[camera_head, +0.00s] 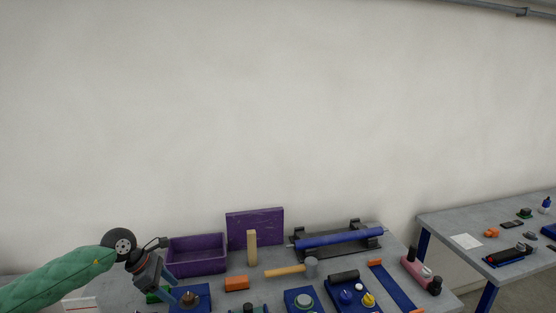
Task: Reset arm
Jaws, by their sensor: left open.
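My left arm, in a green sleeve, comes in from the lower left. Its left gripper (172,285) is open and empty at the left part of the grey table (215,290). It is in front of the purple bin (197,267), close to a blue block with a brown round part (190,299). I cannot tell whether the fingertips touch that block. A green item (157,296) shows partly behind the gripper. My right gripper is not in view.
An orange block (237,283), an upright wooden block (251,247), a mallet (290,270) and a blue roller on a black stand (340,238) crowd the table. A purple panel (255,227) stands behind, before the wall. A second table (465,225) stands at right.

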